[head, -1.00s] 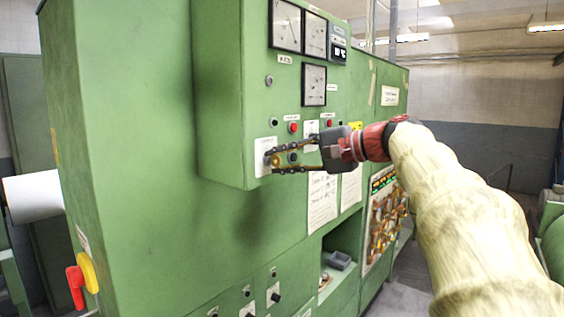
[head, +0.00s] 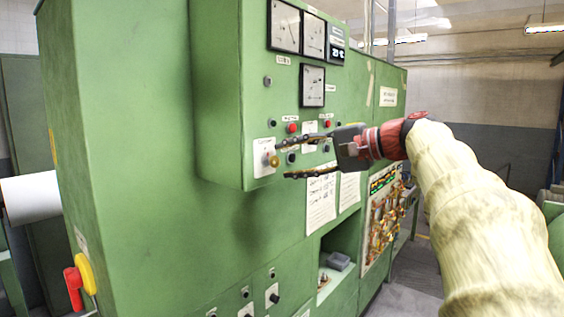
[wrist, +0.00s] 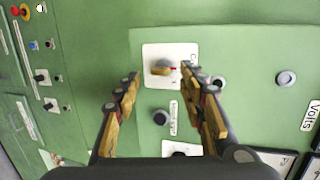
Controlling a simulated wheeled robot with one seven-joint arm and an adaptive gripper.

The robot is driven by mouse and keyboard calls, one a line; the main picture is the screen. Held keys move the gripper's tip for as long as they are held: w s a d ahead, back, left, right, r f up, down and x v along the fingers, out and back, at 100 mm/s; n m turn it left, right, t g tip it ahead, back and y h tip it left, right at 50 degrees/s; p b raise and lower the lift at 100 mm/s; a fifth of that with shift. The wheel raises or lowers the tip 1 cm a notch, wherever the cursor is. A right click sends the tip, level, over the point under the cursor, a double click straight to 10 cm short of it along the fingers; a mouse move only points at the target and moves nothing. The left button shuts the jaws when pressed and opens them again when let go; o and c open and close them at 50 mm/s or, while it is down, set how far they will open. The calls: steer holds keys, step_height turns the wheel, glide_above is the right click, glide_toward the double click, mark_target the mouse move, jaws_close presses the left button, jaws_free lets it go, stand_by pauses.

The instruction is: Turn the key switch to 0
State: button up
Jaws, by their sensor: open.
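The key switch (head: 272,160) is a brass-coloured knob on a white plate (head: 262,146), low on the left of the green control box. In the head view the fingertips lie just right of the knob. In the wrist view my gripper (wrist: 160,72) has the knob between and slightly beyond its fingertips, apparently not touching. The plate's lettering is too small to read.
A black knob (wrist: 160,117) sits near the key switch. Red button (head: 292,127) and gauges (head: 285,26) are above it on the box. A red and yellow handle (head: 80,280) is at the lower left.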

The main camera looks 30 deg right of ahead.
steer(key=v, duration=0.8)
steer(key=shift+s, duration=0.25)
steer(key=shift+d+r, duration=0.1)
steer(key=d+f+m+g+h, duration=0.2)
steer(key=d+f+h, duration=0.35)
steer(key=f, duration=0.75)
step_height(320, 180, down, 11)
steer(key=s+n+g+b, duration=0.1)
steer(key=s+g+b, duration=0.1)
steer(key=s+a+f+n+g+b, duration=0.1)
steer(key=s+a+f+n+b, duration=0.3)
steer(key=a+f, duration=0.5)
steer(key=s+a+f+n+g+h+b, duration=0.1)
steer(key=s+a+f+n+b, duration=0.4)
steer(key=a+f, duration=0.4)
steer(key=s+a+f+n+g+b, duration=0.1)
steer(key=s+a+f+n+b, duration=0.3)
steer(key=a+f, duration=0.6)
step_height(320, 180, down, 9)
steer(key=s+b, duration=0.2)
steer(key=b, duration=0.1)
steer(key=shift+s+n+g+h, duration=0.2)
steer(key=shift+n+g+h, duration=0.1)
steer(key=shift+h, duration=0.05)
